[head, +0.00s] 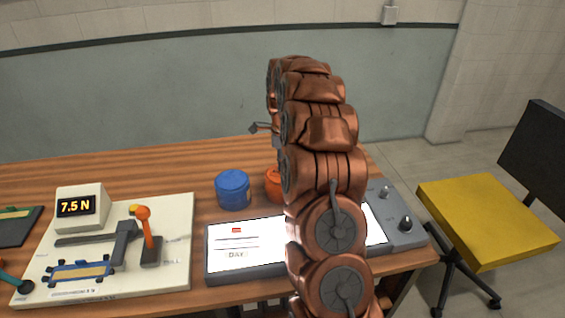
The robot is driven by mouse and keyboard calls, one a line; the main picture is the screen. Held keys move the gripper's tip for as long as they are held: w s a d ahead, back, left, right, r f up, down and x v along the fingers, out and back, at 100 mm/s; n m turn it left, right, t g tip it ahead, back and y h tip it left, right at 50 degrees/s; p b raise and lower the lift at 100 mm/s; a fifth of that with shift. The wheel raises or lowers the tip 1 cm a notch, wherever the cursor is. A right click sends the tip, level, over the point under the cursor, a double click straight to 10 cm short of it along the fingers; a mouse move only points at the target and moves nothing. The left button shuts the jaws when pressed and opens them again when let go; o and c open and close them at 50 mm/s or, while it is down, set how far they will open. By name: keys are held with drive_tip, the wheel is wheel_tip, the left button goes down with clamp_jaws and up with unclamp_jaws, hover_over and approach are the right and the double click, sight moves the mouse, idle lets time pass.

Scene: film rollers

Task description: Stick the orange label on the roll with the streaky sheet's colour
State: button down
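A blue roll-like cylinder (233,189) stands on the table behind a lit white panel (222,251). An orange cylinder (273,184) stands to its right, partly hidden by my copper arm. A small red-orange mark (236,230) shows on the panel above the printed word "DAY"; I cannot tell whether it is a loose label. I cannot make out a streaky sheet. My arm covers the panel's middle. A small grey part, seemingly my gripper (258,128), juts left of the arm above the table's back; its fingers are too small to read.
A cream test board (175,225) at left carries a display reading 7.5 N (77,206), an orange-knobbed lever (145,230) and a blue-clamped strip (82,271). A yellow chair (487,220) stands right of the table.

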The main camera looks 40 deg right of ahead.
drive_tip(key=shift+f, duration=0.1)
drive_tip(key=c, duration=1.2)
unclamp_jaws()
drive_tip(key=shift+c, duration=0.2)
drive_tip(key=shift+o, duration=0.4)
drive_tip(key=o, duration=0.5)
drive_tip(key=shift+r, duration=0.2)
drive_tip(key=shift+r+p, duration=0.3)
drive_tip(key=shift+r, duration=3.05)
